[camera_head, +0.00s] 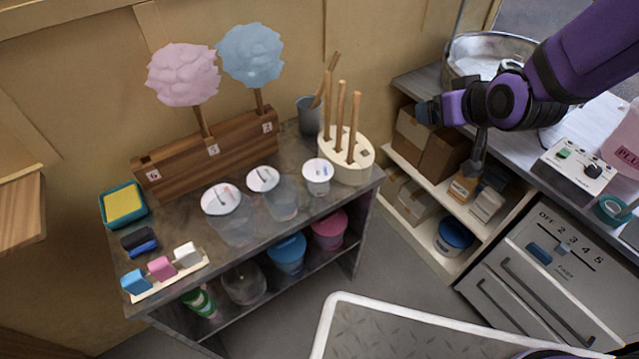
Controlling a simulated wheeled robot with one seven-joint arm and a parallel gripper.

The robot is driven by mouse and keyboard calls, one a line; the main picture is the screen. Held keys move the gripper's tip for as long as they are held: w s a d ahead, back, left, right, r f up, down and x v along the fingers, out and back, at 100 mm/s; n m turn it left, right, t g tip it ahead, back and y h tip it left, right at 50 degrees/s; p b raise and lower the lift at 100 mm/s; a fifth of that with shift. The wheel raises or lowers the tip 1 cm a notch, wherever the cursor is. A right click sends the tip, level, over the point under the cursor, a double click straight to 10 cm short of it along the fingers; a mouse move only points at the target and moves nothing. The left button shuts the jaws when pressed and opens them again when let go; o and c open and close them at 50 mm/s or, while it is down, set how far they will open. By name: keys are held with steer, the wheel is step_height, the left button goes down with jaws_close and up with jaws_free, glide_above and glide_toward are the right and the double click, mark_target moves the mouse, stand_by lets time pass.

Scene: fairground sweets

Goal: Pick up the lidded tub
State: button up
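Three clear tubs with white lids stand upright on the grey metal side table (310,235). The large tub (235,228) is at the left, the middle tub (283,203) is behind it to the right, and the smallest tub (317,184) is nearest the stick holder. The lids carry small dark marks that I cannot read. My purple and black arm reaches in from the upper right. My gripper (473,166) hangs in front of the right-hand shelves, well right of the tubs and apart from them. Its fingers are too small and dark to show whether they are open.
A wooden rack (165,178) holds pink and blue candy floss behind the tubs. A cream holder (352,172) with upright sticks stands close to the right of the smallest tub. Colored blocks (160,268) lie front left. A grey floor gap separates table and right counter.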

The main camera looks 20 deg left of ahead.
steer(key=s+a+f+n+y, duration=0.2)
steer(key=a+f, duration=0.7)
steer(key=f, duration=0.1)
steer(key=n+y, duration=0.2)
steer(key=y, duration=0.1)
glide_toward(326, 183)
step_height(326, 183, down, 2)
steer(key=shift+t+y, duration=0.3)
steer(key=x, duration=0.6)
steer(key=shift+a, duration=0.15)
steer(key=x, duration=0.2)
steer(key=r+x, duration=0.1)
steer(key=x, duration=0.1)
steer(key=shift+w+a+f, duration=0.15)
steer(key=shift+w+a, duration=0.05)
steer(key=shift+w, duration=0.1)
steer(key=shift+w+a+f, duration=0.25)
steer(key=shift+w+a, duration=0.1)
steer(key=shift+c, duration=1.3)
steer(key=shift+r, duration=0.15)
